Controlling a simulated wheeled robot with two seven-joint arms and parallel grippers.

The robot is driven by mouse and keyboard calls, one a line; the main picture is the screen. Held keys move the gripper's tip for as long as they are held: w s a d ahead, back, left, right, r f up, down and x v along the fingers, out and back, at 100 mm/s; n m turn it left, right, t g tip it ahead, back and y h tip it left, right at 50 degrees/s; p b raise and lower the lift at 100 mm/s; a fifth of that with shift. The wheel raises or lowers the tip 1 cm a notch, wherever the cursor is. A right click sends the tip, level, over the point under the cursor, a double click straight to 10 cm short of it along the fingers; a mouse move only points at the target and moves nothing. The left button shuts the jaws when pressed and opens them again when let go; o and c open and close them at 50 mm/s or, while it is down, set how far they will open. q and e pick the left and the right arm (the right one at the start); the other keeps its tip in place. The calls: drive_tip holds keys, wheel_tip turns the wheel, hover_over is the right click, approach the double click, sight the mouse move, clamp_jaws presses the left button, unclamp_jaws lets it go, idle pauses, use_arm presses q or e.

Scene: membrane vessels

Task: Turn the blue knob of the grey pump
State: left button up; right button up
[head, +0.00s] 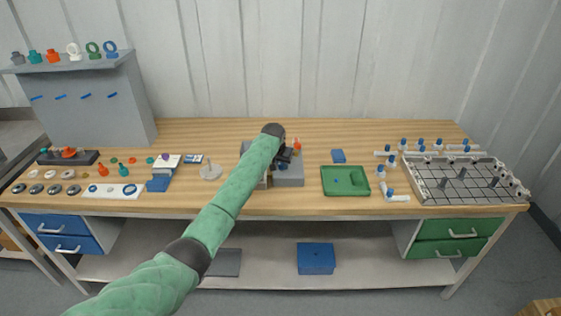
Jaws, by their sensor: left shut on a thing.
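The grey pump (290,180) stands on the wooden bench, a little right of the middle, partly hidden behind my green left arm. My left gripper (284,158) is dark and small in the head view, at the top of the pump. It is shut on the blue knob, of which only a little blue shows by the fingers. The knob's turn angle cannot be made out. A small orange-red part (297,144) shows just behind the gripper. My right gripper is not in view.
White fittings with blue caps and a grid rack (465,181) are farther right. A white round stand (210,172) is left of my arm.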

use_arm(q)
drive_tip(key=shift+r+n+t+y+p, duration=0.2)
drive_tip(key=shift+n+t+y+p, duration=0.15)
drive_tip(key=shift+n, duration=0.75)
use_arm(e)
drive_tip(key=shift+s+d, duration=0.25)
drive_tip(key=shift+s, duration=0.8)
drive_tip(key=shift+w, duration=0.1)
use_arm(q)
drive_tip(key=o, duration=0.8)
drive_tip(key=shift+w, duration=0.1)
drive_tip(key=shift+c, duration=0.2)
drive_tip(key=shift+o, duration=1.2)
drive_tip(key=shift+d+f, duration=0.1)
drive_tip(key=shift+f, duration=0.05)
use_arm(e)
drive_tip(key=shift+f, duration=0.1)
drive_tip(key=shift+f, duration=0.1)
use_arm(q)
drive_tip(key=shift+s+r+b, duration=0.25)
drive_tip(key=shift+r+b, duration=0.1)
drive_tip(key=b+v, duration=0.2)
drive_tip(key=v, duration=0.5)
drive_tip(key=shift+b, duration=0.3)
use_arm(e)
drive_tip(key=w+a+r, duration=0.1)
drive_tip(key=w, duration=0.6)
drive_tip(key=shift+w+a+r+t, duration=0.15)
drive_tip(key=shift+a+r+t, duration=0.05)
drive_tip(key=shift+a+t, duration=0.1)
